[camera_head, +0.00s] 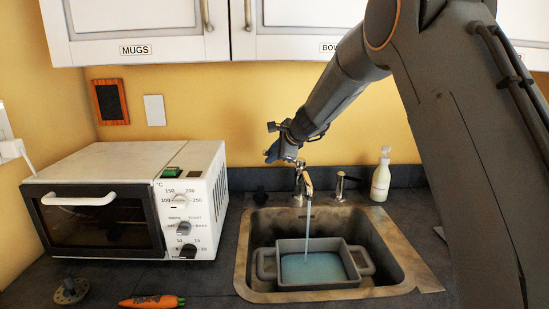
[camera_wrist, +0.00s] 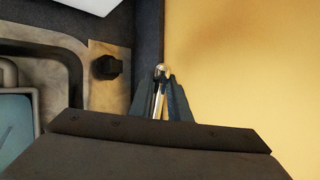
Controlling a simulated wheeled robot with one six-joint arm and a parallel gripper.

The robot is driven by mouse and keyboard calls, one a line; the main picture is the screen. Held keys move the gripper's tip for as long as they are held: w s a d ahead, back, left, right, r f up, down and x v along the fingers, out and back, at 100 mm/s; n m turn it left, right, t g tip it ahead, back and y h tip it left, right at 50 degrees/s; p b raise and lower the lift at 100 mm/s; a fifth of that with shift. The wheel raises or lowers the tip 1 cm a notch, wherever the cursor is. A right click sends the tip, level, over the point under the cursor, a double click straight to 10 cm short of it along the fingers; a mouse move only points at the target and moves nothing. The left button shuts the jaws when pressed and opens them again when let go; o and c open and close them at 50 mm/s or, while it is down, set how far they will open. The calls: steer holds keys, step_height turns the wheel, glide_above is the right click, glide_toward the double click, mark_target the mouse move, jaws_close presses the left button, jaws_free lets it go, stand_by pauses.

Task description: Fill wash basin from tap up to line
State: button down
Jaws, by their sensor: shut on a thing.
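The wash basin (camera_head: 278,262) is a grey tub with side handles, sitting level in the sink. Bluish water (camera_head: 312,268) covers its floor, and part of it shows at the left edge of the wrist view (camera_wrist: 14,125). A stream runs from the tap (camera_head: 307,183) into the basin. I cannot make out the fill line. My gripper (camera_head: 283,150) is above and behind the tap spout, with its blue fingers shut on the tap's metal lever (camera_wrist: 160,75). The fingers hide most of the lever.
The sink (camera_head: 243,262) surrounds the basin. A soap bottle (camera_head: 381,178) stands behind it at right, near a small metal fitting (camera_head: 341,185). A white toaster oven (camera_head: 130,200) fills the left counter, with a carrot-shaped item (camera_head: 150,301) in front. Cupboards (camera_head: 140,25) hang above.

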steer(key=c, duration=1.8)
jaws_free()
steer(key=shift+o, duration=0.2)
steer(key=b+v, duration=0.1)
steer(key=v, duration=0.7)
steer(key=shift+b, duration=0.3)
